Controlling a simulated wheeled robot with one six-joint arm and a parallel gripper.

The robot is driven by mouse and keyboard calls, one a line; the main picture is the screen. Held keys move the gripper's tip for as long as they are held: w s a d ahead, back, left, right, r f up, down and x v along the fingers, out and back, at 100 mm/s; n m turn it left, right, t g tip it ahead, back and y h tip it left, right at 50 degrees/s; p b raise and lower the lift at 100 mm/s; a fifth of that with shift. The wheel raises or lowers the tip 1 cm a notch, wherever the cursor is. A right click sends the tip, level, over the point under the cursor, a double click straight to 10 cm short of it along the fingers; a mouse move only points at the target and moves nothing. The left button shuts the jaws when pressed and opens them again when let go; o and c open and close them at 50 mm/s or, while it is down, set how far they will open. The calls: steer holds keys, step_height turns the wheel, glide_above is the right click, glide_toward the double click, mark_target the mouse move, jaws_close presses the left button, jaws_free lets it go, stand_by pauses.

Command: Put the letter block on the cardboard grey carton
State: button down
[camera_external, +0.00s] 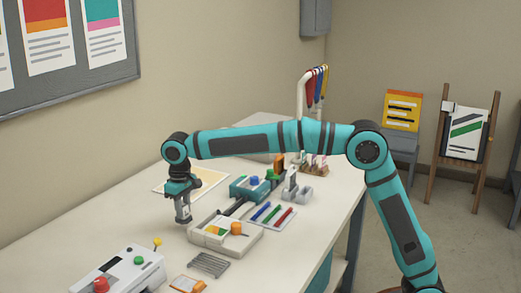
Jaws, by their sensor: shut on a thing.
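My gripper (184,217) points down over the white table, left of the middle of the picture. It is shut on a small grey-white piece (187,213), which seems to be the letter block; the fingers hide most of it and no letter can be read. My gripper is apart from this box.
A white machine with a red button (120,272) stands at the front left. A wire rack (209,264) lies in front of the box. A pen tray (286,222) and teal device (245,188) are to its right and behind. A paper sheet (213,180) lies behind my gripper.

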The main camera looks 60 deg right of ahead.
mark_target(183, 205)
steer(key=shift+f, duration=1.5)
steer(key=shift+f, duration=0.1)
steer(key=c, duration=1.1)
jaws_free()
steer(key=shift+f, duration=0.1)
step_height(183, 205, up, 12)
steer(key=shift+r, duration=0.15)
